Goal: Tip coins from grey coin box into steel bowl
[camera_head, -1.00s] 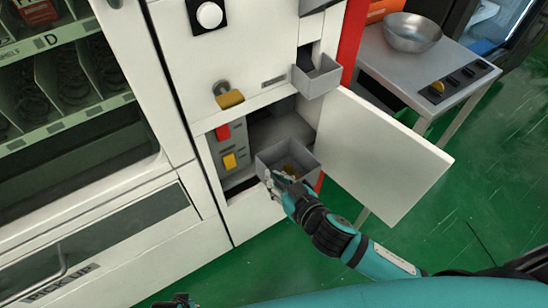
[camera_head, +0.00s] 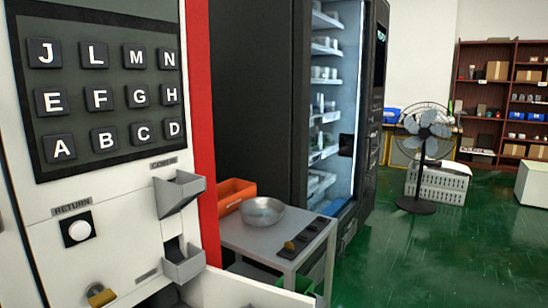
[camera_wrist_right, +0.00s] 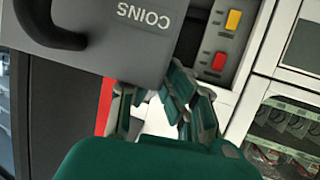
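The grey coin box (camera_wrist_right: 100,35) fills the upper left of the right wrist view, its "COINS" label upside down and its dark handle at the left. My right gripper (camera_wrist_right: 152,98) is at the box's lower edge in that view. Its two fingers show apart, with a pale gap between them. Whether they pinch the box wall is unclear. The box's inside and coins are hidden. The steel bowl (camera_head: 262,211) sits on the grey side table (camera_head: 240,242) in the head view. My left gripper is in neither current view.
An orange bin (camera_head: 235,193) stands behind the bowl. The vending machine's open white door (camera_head: 235,291) shows below the table. Small grey trays (camera_head: 183,266) jut from the machine.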

